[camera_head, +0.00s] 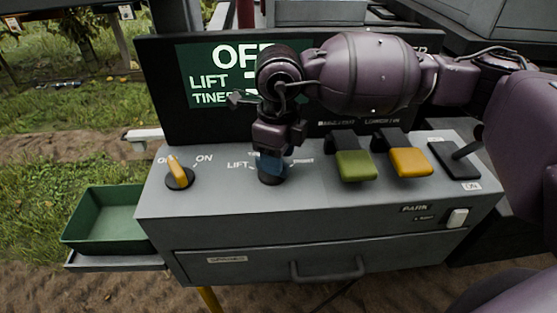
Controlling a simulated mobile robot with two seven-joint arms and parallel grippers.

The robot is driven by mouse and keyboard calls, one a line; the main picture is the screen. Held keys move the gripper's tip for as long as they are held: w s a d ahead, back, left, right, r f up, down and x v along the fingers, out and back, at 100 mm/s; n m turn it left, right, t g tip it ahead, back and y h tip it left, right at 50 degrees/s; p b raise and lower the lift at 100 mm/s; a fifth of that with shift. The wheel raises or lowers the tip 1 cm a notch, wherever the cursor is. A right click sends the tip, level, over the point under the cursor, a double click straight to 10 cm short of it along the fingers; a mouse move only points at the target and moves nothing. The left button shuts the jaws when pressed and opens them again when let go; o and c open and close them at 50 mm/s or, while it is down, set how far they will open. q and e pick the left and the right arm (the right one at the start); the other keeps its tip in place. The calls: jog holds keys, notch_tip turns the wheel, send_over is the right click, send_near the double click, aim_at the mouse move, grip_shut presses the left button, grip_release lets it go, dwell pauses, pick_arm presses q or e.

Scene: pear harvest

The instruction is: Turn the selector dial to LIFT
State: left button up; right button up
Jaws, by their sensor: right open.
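The selector dial (272,169) has a blue knob on a dark round base, on the sloping top of the grey console. The word LIFT is printed to its left and another label, hard to read, to its right. My right gripper (272,153) points down at the knob from above and is open. Its fingers hide the upper part of the knob and the label area behind it. I cannot tell whether the fingers touch the knob or which way it points. My left gripper is not in view.
A yellow OFF/ON knob (177,170) sits left of the dial. Green (355,165) and yellow (409,161) levers stand to its right. A display (213,95) behind is partly covered by my right arm. A green bin (105,217) stands at the left.

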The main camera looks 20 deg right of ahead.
notch_tip(320, 180, up, 7)
jog(key=shift+r, duration=0.85)
